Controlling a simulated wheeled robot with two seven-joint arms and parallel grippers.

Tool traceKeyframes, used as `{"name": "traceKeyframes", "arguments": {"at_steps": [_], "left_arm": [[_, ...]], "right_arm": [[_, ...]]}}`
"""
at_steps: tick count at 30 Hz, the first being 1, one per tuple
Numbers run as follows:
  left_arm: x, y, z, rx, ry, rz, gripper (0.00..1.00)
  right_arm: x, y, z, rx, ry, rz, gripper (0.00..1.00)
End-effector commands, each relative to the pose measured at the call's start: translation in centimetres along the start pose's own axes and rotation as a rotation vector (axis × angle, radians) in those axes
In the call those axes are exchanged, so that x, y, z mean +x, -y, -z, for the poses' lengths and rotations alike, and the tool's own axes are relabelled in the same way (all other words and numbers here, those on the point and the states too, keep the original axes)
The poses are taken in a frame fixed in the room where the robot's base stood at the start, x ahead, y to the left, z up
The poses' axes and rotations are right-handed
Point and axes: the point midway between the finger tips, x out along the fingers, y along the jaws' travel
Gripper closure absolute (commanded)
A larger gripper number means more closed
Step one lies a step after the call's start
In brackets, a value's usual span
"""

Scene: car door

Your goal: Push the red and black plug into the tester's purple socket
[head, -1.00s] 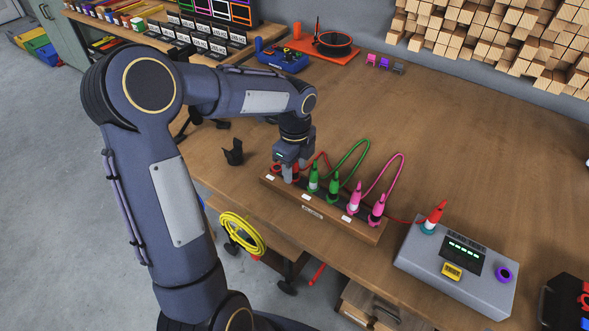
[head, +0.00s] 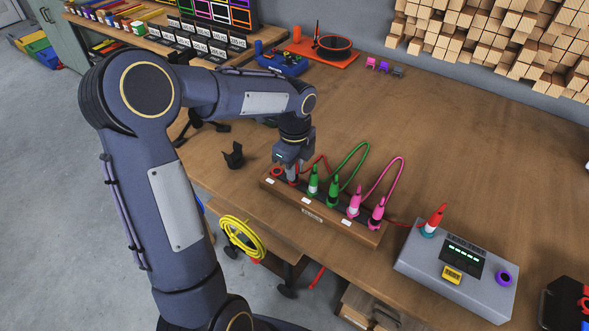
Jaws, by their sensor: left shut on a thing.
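The grey tester box (head: 460,277) stands on the bench at the right. Its purple socket (head: 504,278) is a ring on the top at the right end, with nothing in it. A wooden rack (head: 312,215) holds upright green and pink plugs. My left gripper (head: 292,170) is at the rack's left end, shut on what looks like the red and black plug (head: 294,178). The plug is mostly hidden by the fingers, and I cannot tell whether it is clear of the rack. An empty-looking red-rimmed socket (head: 276,171) shows beside it. My right gripper is out of view.
A red and white plug (head: 435,217) stands in the tester's teal socket. Green (head: 357,150) and pink (head: 392,165) cable loops rise behind the rack. A black holder (head: 234,155) stands left of the rack. The bench behind the tester is clear.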

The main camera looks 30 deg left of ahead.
Motion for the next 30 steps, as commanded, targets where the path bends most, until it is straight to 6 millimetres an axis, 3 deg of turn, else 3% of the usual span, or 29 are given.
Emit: {"name": "traceKeyframes", "arguments": {"at_steps": [5, 13, 21, 30], "left_arm": [[-2.9, 0.0, 0.1, 0.000, 0.001, 0.005, 1.00], [-8.8, -4.2, 3.2, 0.004, 0.002, 0.007, 1.00], [-11.2, -9.1, 7.0, 0.003, 0.001, 0.003, 1.00], [-12.2, -11.1, 8.5, 0.002, 0.000, 0.000, 1.00]], "right_arm": [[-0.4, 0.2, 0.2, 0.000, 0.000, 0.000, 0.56], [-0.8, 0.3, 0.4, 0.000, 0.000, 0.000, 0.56], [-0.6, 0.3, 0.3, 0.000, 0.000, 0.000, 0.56], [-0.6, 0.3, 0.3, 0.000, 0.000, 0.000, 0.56]]}}
